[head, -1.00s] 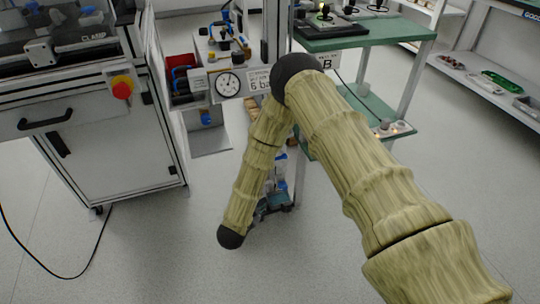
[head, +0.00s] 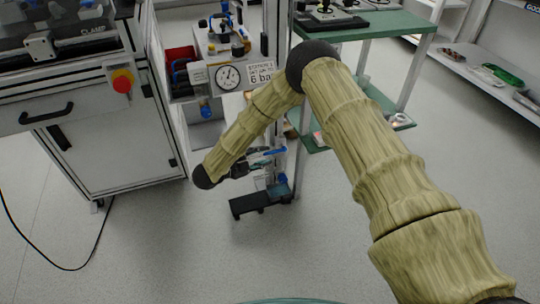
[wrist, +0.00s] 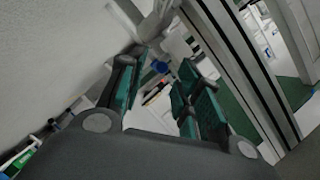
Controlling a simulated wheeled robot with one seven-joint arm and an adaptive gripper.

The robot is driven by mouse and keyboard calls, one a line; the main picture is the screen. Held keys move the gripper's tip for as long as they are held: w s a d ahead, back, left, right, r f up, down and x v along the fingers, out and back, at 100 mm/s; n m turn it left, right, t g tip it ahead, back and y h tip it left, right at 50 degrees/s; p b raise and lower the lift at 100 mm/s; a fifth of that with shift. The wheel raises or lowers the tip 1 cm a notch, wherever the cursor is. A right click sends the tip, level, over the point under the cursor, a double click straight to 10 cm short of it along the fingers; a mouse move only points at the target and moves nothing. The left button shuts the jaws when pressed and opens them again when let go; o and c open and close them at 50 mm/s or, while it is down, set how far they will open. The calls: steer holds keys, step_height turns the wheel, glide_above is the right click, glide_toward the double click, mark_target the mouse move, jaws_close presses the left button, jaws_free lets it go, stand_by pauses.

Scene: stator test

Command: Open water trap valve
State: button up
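A small blue, clear-looking part (head: 205,109) hangs below the gauge panel in the head view; it may be the water trap. The valve itself is too small to make out. My gripper (head: 262,160) is below and to the right of that part, beside a post and partly lost among blue and grey items. In the wrist view my gripper (wrist: 164,62) has its two green-padded fingers apart. A small round blue thing (wrist: 160,67) shows in the gap, seemingly beyond the fingertips; I cannot tell whether it is the same part. Nothing is held.
The pressure gauge (head: 228,77) and a 6 bar label (head: 260,74) are above the arm. A grey cabinet (head: 110,155) with a red knob (head: 122,82) stands left. A green-shelved rack (head: 372,27) stands right. A dark base (head: 262,199) sits on the floor below. Open floor lies in front.

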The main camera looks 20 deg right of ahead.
mark_target(266, 154)
steer(key=shift+b+x, duration=0.45)
steer(key=shift+x, duration=1.65)
jaws_close()
